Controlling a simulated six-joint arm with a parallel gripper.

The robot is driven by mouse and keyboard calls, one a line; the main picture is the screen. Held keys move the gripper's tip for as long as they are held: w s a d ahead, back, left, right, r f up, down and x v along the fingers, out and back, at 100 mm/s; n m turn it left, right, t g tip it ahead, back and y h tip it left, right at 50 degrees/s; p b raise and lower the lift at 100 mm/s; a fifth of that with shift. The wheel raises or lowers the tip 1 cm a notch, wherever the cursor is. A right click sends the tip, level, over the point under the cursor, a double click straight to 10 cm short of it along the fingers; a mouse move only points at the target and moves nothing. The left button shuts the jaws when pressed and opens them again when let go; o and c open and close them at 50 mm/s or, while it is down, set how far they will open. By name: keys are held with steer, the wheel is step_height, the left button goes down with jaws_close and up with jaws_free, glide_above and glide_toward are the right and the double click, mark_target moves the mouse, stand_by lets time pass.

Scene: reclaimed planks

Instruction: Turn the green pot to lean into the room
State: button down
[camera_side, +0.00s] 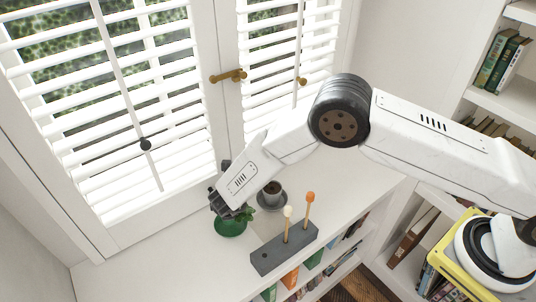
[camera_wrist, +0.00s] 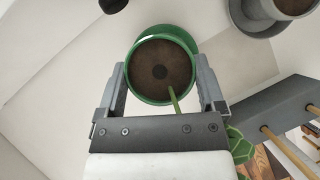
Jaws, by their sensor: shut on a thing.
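The green pot (camera_side: 230,229) stands on the white shelf top below the shuttered window, partly covered by my gripper in the side view. In the wrist view the green pot (camera_wrist: 161,31) shows from above, with brown soil inside. A green stem (camera_wrist: 174,99) rises from the soil and leans toward the bottom of the picture, under my gripper's body. Green leaves (camera_wrist: 240,147) show at the lower right there; the rest of the plant is hidden. My gripper (camera_wrist: 160,70) is shut on the pot, one finger on each side.
A dark grey block (camera_side: 285,250) with two upright sticks, tipped white and orange, lies at the shelf's front edge. White shutters (camera_side: 120,110) rise behind. Free shelf lies left.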

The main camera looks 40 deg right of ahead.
steer(key=shift+f, duration=0.25)
steer(key=shift+f, duration=1.25)
jaws_free()
steer(key=shift+f, duration=0.1)
steer(key=shift+s, duration=0.1)
steer(key=v, duration=0.7)
steer(key=shift+r, duration=0.35)
steer(key=shift+a, duration=0.15)
